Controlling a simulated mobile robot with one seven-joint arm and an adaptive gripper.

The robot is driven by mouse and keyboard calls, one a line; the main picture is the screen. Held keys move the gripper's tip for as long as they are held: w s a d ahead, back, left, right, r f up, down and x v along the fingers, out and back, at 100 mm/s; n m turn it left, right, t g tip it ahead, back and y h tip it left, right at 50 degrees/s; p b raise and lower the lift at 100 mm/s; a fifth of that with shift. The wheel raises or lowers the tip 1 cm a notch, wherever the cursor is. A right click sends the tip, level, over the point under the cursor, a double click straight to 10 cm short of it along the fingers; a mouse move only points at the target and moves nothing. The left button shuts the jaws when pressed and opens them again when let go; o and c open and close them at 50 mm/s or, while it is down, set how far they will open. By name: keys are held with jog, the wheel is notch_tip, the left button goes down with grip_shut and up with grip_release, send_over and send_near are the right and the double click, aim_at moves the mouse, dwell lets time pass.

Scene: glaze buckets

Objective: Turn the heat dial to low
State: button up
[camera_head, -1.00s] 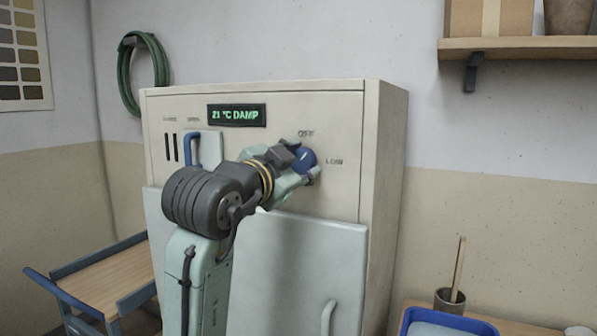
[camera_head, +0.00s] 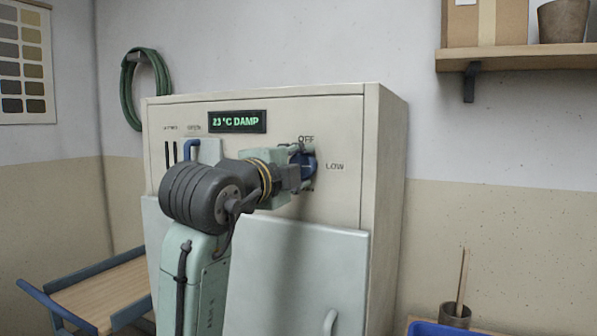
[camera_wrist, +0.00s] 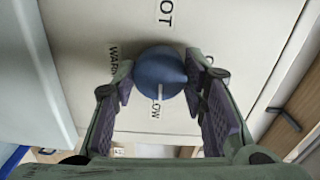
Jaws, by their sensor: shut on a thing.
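The heat dial (camera_wrist: 160,68) is a round blue knob on the cabinet's pale front panel. In the wrist view its white pointer line faces the LOW label (camera_wrist: 154,111). The WARM label (camera_wrist: 112,62) is to its left and the HOT label (camera_wrist: 166,12) above it. My gripper (camera_wrist: 159,80) is shut on the dial, one finger on each side. In the head view the dial (camera_head: 309,161) is partly hidden by my gripper (camera_head: 303,166), with OFF (camera_head: 306,139) above and LOW (camera_head: 335,167) to the right.
A door (camera_head: 300,270) lies below the dial. A cart (camera_head: 95,290) stands at left and a shelf (camera_head: 515,53) is at upper right.

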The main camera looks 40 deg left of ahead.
jog(key=shift+m, duration=0.6)
jog(key=o, duration=1.2)
jog(key=v, duration=1.2)
jog(key=shift+s, duration=0.1)
